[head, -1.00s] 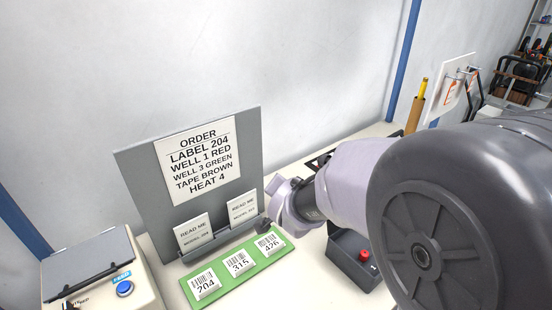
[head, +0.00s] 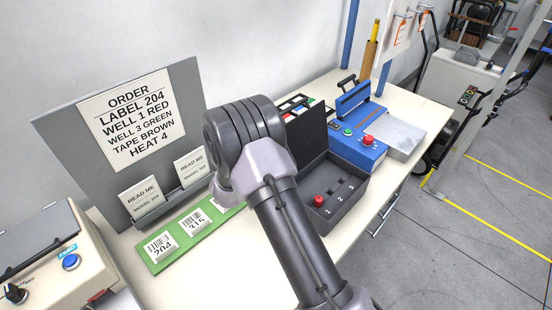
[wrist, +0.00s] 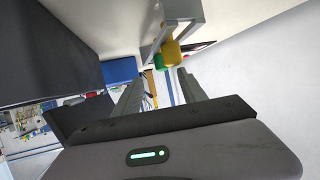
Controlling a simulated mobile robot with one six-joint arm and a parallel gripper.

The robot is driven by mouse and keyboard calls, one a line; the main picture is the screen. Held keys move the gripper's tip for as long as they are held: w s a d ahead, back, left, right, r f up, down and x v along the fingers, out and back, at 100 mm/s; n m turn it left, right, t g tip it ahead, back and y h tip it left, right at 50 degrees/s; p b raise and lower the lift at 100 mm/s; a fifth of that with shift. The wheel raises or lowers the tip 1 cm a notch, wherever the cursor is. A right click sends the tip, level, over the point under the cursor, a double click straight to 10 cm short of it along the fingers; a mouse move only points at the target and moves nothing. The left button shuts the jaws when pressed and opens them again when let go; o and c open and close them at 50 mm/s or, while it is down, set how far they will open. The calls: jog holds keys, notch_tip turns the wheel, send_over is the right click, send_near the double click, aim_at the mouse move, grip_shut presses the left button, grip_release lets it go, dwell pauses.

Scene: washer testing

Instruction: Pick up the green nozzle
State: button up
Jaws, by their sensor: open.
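In the wrist view, a green piece (wrist: 183,63), probably the green nozzle, shows at the upper middle, partly behind a yellow piece (wrist: 170,51). Both are by a grey holder (wrist: 185,20). My gripper (wrist: 162,76) shows its two fingers apart with nothing held between them; the green piece lies beyond the fingertips, not touching them as far as I can tell. In the head view my arm covers the gripper and the green nozzle cannot be made out.
A green label strip (head: 165,262) and grey order board (head: 60,125) are at left. The front right tabletop is clear.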

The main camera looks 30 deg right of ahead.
jog(key=b+x, duration=0.1)
jog(key=x, duration=0.4)
jog(key=shift+w+a+b, duration=0.15)
jog(key=shift+w+b, duration=0.05)
jog(key=shift+b, duration=0.15)
jog(key=shift+c, duration=0.4)
grip_shut()
